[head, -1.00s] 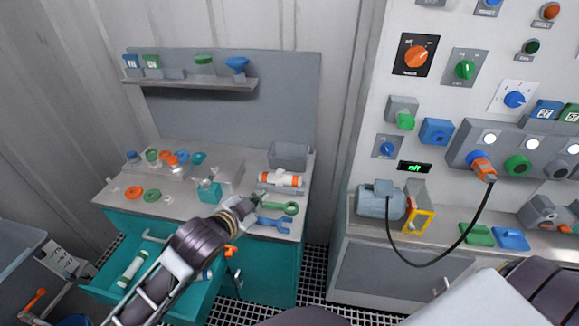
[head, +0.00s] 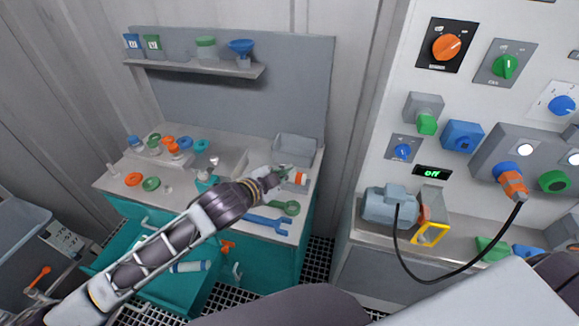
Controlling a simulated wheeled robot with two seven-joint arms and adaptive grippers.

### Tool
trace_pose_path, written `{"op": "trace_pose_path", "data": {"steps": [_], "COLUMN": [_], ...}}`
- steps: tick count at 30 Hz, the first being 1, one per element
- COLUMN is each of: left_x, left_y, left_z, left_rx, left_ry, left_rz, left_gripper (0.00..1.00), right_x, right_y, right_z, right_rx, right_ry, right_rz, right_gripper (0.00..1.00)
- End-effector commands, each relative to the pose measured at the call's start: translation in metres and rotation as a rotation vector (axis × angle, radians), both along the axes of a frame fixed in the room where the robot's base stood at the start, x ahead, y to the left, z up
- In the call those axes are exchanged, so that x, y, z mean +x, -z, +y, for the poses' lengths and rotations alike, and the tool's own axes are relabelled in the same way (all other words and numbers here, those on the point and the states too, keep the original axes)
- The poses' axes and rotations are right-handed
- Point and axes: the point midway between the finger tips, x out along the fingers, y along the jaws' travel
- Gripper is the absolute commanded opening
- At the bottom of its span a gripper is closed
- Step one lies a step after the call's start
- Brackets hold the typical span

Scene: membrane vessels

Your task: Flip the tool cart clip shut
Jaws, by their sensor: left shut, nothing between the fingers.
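The teal tool cart (head: 283,262) stands at left centre with a grey worktop. A white cylinder with orange ends (head: 298,178) lies at the right of the worktop, in front of a grey bin. My left gripper (head: 283,172) is over that cylinder's left part and hides it. The gripper is small here; its fingers are shut and empty. I cannot make out the clip clearly; it may be hidden behind my gripper. My right gripper is not in view.
A green wrench (head: 284,207) and a blue wrench (head: 268,224) lie in front of my left wrist. The grey bin (head: 296,149) stands close behind. Below my left forearm, the cart's drawer (head: 150,285) is open. A cable hangs at the right panel.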

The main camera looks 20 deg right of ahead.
Motion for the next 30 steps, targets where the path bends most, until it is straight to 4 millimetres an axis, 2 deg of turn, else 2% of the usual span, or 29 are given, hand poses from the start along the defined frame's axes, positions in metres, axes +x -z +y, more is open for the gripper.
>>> {"op": "trace_pose_path", "data": {"steps": [11, 30], "left_x": [0.004, 0.034], "left_y": [0.002, 0.021], "left_z": [-0.004, -0.042], "left_rx": [0.0, -0.001], "left_ry": [-0.002, 0.0], "left_rz": [0.0, 0.001], "left_gripper": [0.0, 0.0], "right_x": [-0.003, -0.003], "right_y": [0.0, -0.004], "right_z": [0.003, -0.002], "right_rx": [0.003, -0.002], "right_ry": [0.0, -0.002], "right_rz": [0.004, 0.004], "right_gripper": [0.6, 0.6]}}
